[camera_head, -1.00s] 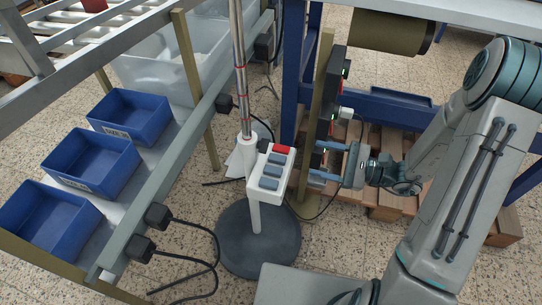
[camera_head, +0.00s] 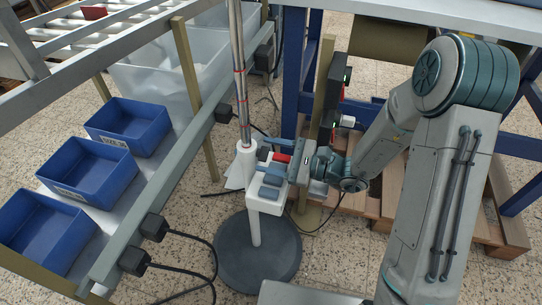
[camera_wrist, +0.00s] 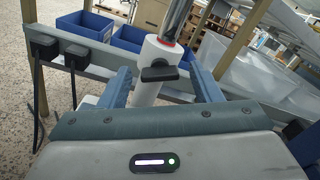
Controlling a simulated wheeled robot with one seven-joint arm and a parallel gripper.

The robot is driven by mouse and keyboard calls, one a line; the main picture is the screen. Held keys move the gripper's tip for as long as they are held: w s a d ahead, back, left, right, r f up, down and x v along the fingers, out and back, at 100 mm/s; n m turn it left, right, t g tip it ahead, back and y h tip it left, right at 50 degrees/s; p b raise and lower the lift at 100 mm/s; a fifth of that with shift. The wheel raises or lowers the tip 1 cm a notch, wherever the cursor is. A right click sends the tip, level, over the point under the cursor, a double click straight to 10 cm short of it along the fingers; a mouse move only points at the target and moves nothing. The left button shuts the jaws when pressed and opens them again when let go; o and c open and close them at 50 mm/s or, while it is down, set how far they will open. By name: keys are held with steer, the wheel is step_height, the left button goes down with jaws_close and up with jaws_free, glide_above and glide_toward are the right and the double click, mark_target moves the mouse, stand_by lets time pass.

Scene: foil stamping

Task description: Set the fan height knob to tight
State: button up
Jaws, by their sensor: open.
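The fan stand is a metal pole with a white collar (camera_head: 245,158) on a round dark base (camera_head: 258,252). The fan height knob (camera_wrist: 160,73) is a small black bar on the collar, lying roughly level in the wrist view. It also shows in the head view as a dark piece (camera_head: 263,153) on the collar's right side. My gripper (camera_head: 270,163) is open, its blue-grey fingers pointing left at the collar. In the wrist view the knob lies between the two fingers, with room on both sides and no contact visible.
An upright panel with sockets (camera_head: 338,95) stands behind right. Blue bins (camera_head: 88,175) line a shelf at left. Cables run over the floor.

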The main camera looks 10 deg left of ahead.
steer(key=c, duration=1)
steer(key=shift+r+p, duration=0.1)
steer(key=shift+p, duration=0.35)
steer(key=shift+m+p, duration=0.45)
steer(key=shift+m, duration=0.15)
